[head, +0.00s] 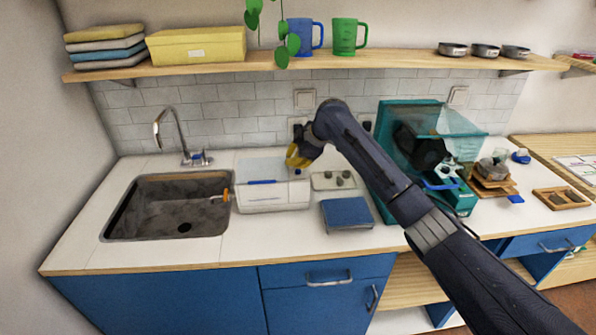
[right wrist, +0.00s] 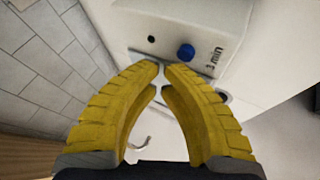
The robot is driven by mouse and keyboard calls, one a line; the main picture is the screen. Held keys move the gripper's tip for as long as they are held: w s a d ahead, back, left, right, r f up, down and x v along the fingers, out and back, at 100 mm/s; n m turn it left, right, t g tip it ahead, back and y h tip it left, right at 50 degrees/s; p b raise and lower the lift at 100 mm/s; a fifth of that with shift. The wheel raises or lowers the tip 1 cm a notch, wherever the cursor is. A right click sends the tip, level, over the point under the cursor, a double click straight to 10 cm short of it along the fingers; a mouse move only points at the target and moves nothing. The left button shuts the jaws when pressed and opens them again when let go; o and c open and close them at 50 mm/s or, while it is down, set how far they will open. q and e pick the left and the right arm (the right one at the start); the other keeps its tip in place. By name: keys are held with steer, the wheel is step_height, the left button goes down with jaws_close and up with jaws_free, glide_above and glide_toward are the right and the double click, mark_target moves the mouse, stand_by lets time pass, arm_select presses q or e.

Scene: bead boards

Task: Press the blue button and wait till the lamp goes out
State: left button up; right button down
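A white box-shaped appliance (head: 275,200) with a clear lid and a blue strip stands on the counter right of the sink. In the right wrist view its white panel (right wrist: 228,28) carries a round blue button (right wrist: 186,53), a small dark round spot (right wrist: 152,39) and the label "3 min". The spot shows no glow; I cannot tell whether it is the lamp. My right gripper (right wrist: 161,66) has yellow fingers with their tips together, empty, just beside the button and seemingly apart from it. In the head view the right gripper (head: 295,160) is over the appliance's back right. My left gripper is out of view.
The sink (head: 150,215) with its tap (head: 180,140) lies left. A grey plate with knobs (head: 322,181) and a blue book-like block (head: 346,212) lie right of the appliance. A shelf (head: 250,62) runs above.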

steer(key=shift+f, duration=0.65)
stand_by(0.9)
steer(key=shift+r, duration=0.85)
steer(key=shift+r, duration=0.1)
steer(key=shift+r, duration=2.4)
